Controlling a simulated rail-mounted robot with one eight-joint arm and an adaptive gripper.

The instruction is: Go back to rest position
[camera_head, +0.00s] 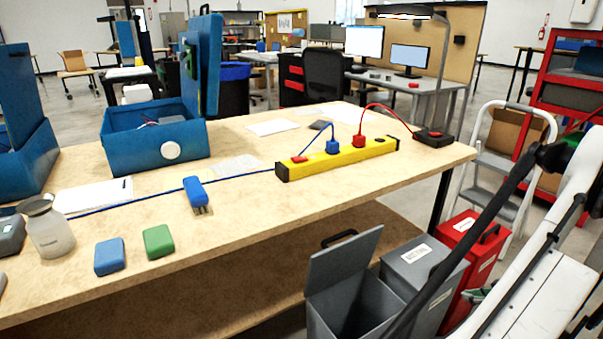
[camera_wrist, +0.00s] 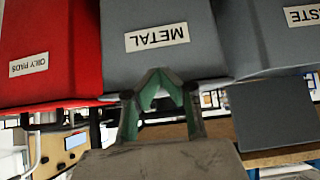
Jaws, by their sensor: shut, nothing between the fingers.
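My gripper (camera_wrist: 160,80) shows in the wrist view with its green fingertips together and nothing between them. It is in front of the grey bin labelled METAL (camera_wrist: 157,40); I cannot tell the exact gap. A bit of green at the gripper end (camera_head: 477,296) shows in the head view low at the right, by the bins and mostly hidden behind my arm. The wrist picture is upside down.
The red OILY PADS bin (camera_wrist: 50,50) and a grey bin with a partly cut-off label (camera_wrist: 265,40) flank the METAL bin. An open-lidded grey bin (camera_head: 345,255) stands by the workbench (camera_head: 330,200). A yellow power strip (camera_head: 335,160) lies on the bench. A stepladder (camera_head: 510,160) stands behind.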

